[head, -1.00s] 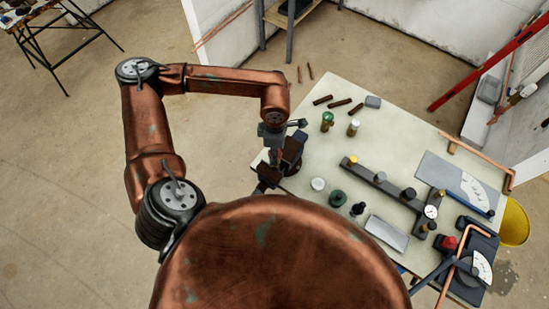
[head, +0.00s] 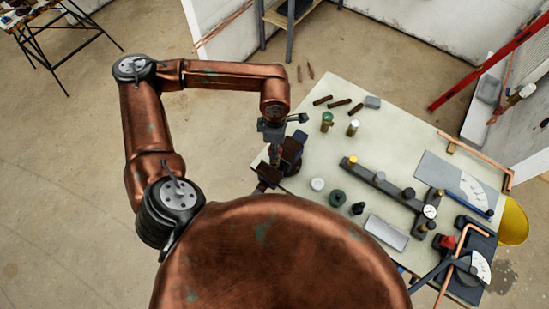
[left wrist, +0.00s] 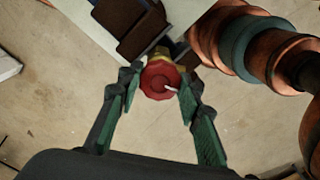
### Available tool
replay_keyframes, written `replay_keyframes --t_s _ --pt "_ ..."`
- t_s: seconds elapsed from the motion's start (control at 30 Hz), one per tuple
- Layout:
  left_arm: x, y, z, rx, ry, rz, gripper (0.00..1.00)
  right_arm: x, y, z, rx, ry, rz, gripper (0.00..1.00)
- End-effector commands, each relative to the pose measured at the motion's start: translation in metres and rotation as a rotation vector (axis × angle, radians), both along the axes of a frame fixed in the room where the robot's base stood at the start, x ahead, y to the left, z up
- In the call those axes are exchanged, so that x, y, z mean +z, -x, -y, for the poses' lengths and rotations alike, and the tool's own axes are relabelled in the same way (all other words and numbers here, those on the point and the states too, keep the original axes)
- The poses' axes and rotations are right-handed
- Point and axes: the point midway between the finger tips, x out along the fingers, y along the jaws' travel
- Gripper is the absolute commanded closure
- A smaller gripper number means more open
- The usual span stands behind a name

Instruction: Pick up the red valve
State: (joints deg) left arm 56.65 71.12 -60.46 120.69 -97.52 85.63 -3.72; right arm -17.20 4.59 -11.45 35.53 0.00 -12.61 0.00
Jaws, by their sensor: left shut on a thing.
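The red valve (left wrist: 160,79) has a round red handwheel and a brass body (left wrist: 185,57) in the left wrist view. My left gripper (left wrist: 159,85) is shut on it, with a green-padded finger on each side of the handwheel. In the head view, my left gripper (head: 274,148) is at the table's left corner, beside a dark vise (head: 290,152). The vise also shows in the left wrist view (left wrist: 140,30), just behind the valve. I cannot tell whether the valve still touches the vise. My right gripper is not in view.
The pale table (head: 308,197) carries several small fittings, a dark manifold bar (head: 378,181) and a grey gauge board (head: 440,176). Another red knob (head: 446,242) is at its right. The floor to the left is open.

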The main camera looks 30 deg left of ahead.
Motion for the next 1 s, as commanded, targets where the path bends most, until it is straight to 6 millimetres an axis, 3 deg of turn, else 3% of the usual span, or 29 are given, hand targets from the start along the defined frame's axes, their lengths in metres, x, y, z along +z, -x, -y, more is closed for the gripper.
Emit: replay_keyframes --t_s 0.27,1.0 --pt "0.004 -0.001 0.000 0.000 0.001 0.003 1.00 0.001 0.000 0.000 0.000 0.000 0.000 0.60" --pt "0.046 -0.001 0.000 0.000 0.001 0.003 1.00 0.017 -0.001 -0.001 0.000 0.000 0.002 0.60"
